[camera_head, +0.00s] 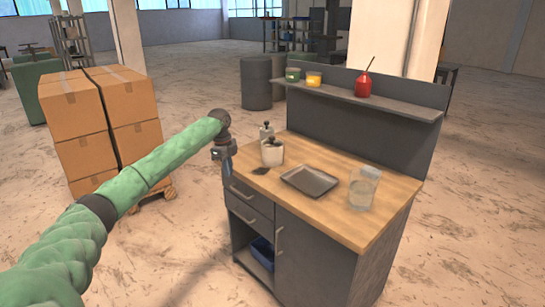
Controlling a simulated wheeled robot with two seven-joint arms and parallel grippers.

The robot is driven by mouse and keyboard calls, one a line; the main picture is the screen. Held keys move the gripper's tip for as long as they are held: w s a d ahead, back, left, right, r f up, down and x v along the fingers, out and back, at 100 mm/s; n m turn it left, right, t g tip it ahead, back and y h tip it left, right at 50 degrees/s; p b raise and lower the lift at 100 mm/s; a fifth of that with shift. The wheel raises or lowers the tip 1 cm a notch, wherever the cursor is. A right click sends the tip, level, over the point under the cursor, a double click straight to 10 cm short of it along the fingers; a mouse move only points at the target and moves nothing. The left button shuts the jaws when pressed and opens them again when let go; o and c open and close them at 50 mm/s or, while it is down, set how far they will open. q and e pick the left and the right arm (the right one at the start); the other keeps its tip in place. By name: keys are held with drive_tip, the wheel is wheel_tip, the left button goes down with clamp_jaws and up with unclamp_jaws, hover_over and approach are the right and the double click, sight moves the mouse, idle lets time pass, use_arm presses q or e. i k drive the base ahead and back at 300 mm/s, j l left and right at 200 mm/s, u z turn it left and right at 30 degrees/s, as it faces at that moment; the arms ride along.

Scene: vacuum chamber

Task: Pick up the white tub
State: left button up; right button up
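The white tub (272,155) stands upright at the back left of the wooden bench top, with something dark showing at its top. My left arm reaches in from the left, and my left gripper (227,178) points down just off the bench's left edge, to the left of the tub and apart from it. Its fingers are too small and dark to tell whether they are open or shut. My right gripper is not in view.
On the bench (355,228) are a pale bottle (265,131) behind the tub, a small dark flat piece (261,171), a grey tray (310,181) and a clear jar (362,190). Stacked boxes (85,125) stand left.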

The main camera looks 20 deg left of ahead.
sight(271, 157)
drive_tip(key=i, duration=1.5)
